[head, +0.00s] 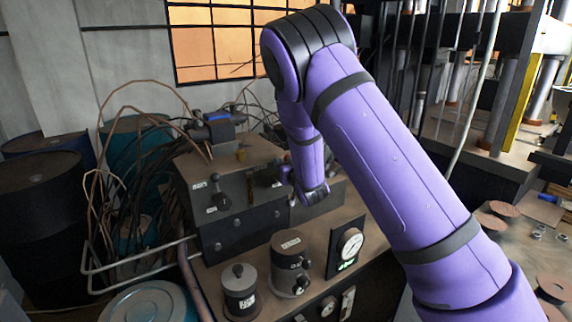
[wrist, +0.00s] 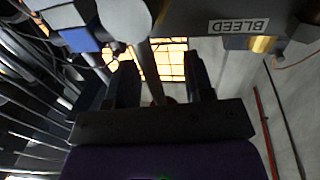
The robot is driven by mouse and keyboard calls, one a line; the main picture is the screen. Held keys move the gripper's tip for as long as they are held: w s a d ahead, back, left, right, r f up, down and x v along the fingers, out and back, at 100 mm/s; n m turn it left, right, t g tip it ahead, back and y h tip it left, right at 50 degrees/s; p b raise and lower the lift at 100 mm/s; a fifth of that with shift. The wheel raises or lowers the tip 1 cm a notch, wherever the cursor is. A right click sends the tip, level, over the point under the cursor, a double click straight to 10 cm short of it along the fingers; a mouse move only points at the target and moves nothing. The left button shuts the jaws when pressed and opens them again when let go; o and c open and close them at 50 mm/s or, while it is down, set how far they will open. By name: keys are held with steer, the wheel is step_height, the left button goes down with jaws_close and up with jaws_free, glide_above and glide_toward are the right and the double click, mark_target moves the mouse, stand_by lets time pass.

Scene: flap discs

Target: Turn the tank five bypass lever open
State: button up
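A dark control box (head: 235,205) stands on the bench in the head view, with small white label plates too small to read. A short lever with a round knob (head: 215,179) is on its left front; a dark upright part (head: 250,188) is to its right. I cannot tell which is the tank five bypass lever. My gripper (wrist: 162,75) shows in the wrist view with its two dark fingers apart. A rod with a pale round knob (wrist: 125,20) appears between or beyond them; contact is not visible. In the head view my wrist is right of the box, fingers unclear.
A plate reading BLEED (wrist: 240,26) shows upside down in the wrist view, beside a brass part (wrist: 262,44). Copper tubes (head: 110,175) crowd the left.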

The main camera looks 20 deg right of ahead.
jaws_close()
steer(key=shift+d, duration=0.15)
steer(key=w+d+f+m+g+y, duration=0.2)
steer(key=d+f+m, duration=0.4)
steer(key=m, duration=0.9)
steer(key=shift+f+m+g+y, duration=0.3)
steer(key=shift+f+m+g, duration=0.1)
steer(key=shift+f, duration=0.1)
stand_by(0.5)
steer(key=shift+o, duration=1.4)
jaws_free()
